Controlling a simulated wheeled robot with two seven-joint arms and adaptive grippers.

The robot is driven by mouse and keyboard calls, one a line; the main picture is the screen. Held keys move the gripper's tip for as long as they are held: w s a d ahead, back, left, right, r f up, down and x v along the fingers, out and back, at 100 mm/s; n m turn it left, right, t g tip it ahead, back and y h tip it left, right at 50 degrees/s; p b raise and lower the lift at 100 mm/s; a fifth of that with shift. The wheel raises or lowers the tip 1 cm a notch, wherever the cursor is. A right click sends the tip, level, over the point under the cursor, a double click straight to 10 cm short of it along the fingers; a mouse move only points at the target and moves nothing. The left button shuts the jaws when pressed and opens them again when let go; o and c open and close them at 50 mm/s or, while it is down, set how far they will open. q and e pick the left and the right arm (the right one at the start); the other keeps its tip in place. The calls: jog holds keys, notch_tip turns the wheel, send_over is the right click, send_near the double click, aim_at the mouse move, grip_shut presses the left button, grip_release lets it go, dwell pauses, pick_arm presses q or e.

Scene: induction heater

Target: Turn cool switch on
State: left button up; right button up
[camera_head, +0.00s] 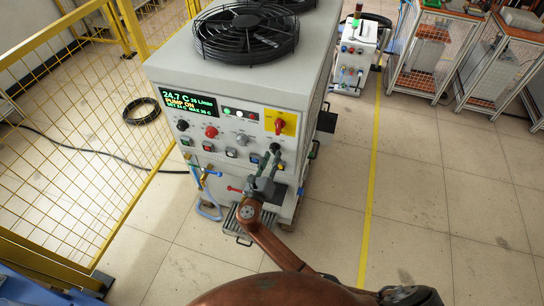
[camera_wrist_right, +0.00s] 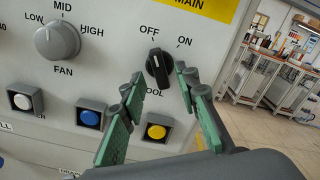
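The cool switch is a black rotary knob (camera_wrist_right: 158,68) on the white panel in the right wrist view, with OFF at its upper left and ON at its upper right. Its pointer mark is toward OFF. The label below it is partly hidden and reads "OOL". My right gripper (camera_wrist_right: 160,77) is open, with one green-padded finger on each side of the knob; contact with it cannot be told. In the head view my right gripper (camera_head: 267,160) is at the lower right of the machine's front panel (camera_head: 222,165). My left gripper is not in view.
A grey fan knob (camera_wrist_right: 57,40) and white, blue and yellow (camera_wrist_right: 156,132) push buttons are near the fingers. The head view shows a red switch on a yellow plate (camera_head: 280,122), a lit display (camera_head: 188,103) and a yellow fence (camera_head: 80,130).

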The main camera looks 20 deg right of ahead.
jog(key=shift+w+d, duration=0.3)
jog(key=shift+w, duration=0.2)
grip_shut()
